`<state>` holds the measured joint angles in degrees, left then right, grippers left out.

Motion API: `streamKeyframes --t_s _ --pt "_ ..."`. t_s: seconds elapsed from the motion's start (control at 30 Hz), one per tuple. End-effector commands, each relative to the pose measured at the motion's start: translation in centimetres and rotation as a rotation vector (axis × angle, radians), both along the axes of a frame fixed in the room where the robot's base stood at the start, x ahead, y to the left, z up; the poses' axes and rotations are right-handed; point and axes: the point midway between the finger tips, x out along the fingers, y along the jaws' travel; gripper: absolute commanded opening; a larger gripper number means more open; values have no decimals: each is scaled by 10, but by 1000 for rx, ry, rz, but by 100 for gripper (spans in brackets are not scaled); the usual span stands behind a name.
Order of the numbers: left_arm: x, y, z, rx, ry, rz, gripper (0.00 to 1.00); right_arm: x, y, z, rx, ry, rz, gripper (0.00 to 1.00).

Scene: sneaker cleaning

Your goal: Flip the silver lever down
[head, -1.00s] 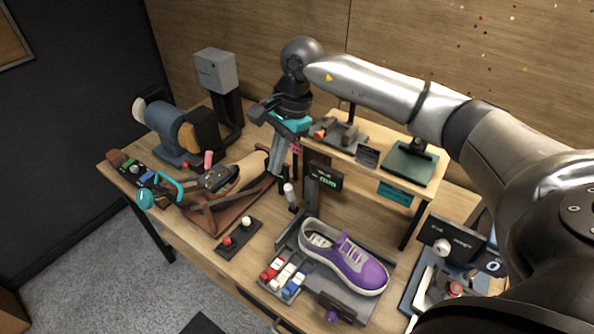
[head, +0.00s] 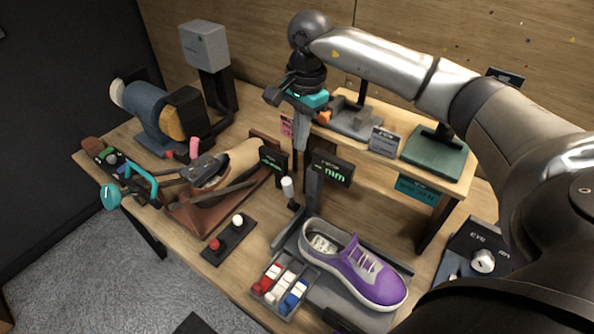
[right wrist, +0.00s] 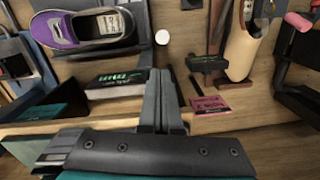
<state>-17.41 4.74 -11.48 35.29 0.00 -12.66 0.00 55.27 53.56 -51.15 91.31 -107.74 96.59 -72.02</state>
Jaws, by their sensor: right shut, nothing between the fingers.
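A short light-grey cylinder (head: 288,188) stands upright on a small dark base beside the display post on the bench; it may be the silver lever, but I cannot be sure. In the right wrist view its pale round end (right wrist: 162,37) shows beyond my fingertips. My right gripper (head: 300,146) points down beside the shelf's left end, above and behind the cylinder, apart from it. Its fingers are shut together and empty, as they also show in the right wrist view (right wrist: 160,76). My left gripper is not in view.
A purple sneaker (head: 365,275) lies on a grey platform at the front right, near a tray of red, white and blue blocks (head: 262,287). Two displays (head: 332,170) stand near the fingers. A shoe-shaped form (head: 233,165) and a blue grinder-like machine (head: 152,125) are left. A raised shelf (head: 455,180) is right.

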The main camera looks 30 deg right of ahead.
Motion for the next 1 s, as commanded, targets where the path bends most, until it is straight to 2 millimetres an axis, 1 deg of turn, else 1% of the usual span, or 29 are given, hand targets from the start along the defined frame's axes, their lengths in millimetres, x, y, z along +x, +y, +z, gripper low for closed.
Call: streamKeyframes --t_s 0.13,0.23,0.5,0.7,0.83,1.0 --pt "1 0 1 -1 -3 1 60 0 0 -4 1 2 0 0" --pt "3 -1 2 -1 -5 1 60 0 2 -15 1 3 0 0" --pt "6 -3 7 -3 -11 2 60 1 4 -64 2 5 -1 0" --pt "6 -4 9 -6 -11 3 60 2 6 -91 1 3 -1 0" --pt "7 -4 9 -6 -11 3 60 3 6 -99 1 0 1 0" --pt "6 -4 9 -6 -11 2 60 3 6 -101 1 0 1 0"
